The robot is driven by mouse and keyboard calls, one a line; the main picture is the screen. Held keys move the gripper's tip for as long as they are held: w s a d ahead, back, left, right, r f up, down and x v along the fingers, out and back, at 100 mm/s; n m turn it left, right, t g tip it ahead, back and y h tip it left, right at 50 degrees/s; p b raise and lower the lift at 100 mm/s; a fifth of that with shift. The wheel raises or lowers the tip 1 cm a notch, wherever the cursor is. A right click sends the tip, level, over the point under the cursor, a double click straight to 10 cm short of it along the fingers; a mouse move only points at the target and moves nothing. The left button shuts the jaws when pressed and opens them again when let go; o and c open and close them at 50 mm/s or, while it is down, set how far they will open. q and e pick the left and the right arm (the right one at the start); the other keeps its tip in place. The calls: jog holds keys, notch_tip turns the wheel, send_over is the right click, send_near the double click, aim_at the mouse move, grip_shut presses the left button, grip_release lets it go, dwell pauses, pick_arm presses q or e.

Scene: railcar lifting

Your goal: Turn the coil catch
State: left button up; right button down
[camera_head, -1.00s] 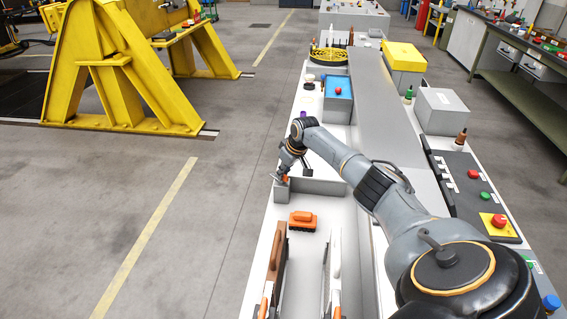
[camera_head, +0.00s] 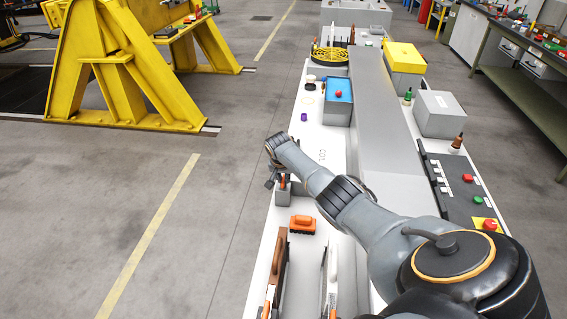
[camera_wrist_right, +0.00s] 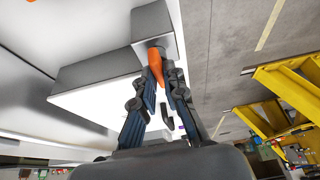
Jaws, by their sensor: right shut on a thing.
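The coil catch shows as an orange tapered lever (camera_wrist_right: 156,64) on a grey block (camera_wrist_right: 150,25) in the right wrist view. My right gripper (camera_wrist_right: 163,84) is shut on this orange lever, with a dark finger on each side of it. In the head view my right gripper (camera_head: 277,182) is small and low at the left edge of the white bench, beside the grey block (camera_head: 284,194). The wrist hides most of the lever there. My left gripper is not in view.
An orange brush-like block (camera_head: 302,224) and tools with long brown and white bodies (camera_head: 279,262) lie nearer on the bench. A blue box with a red button (camera_head: 338,91) stands farther back. A control panel (camera_head: 465,190) is on the right. Open floor lies to the left.

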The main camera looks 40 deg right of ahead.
jog(key=shift+a+m+g+b, duration=0.1)
jog(key=shift+m+g+b, duration=0.35)
jog(key=shift+m, duration=0.85)
jog(key=c, duration=1.4)
grip_release()
jog(key=v, duration=1.2)
jog(key=shift+a, duration=0.2)
jog(key=shift+w+f, duration=0.15)
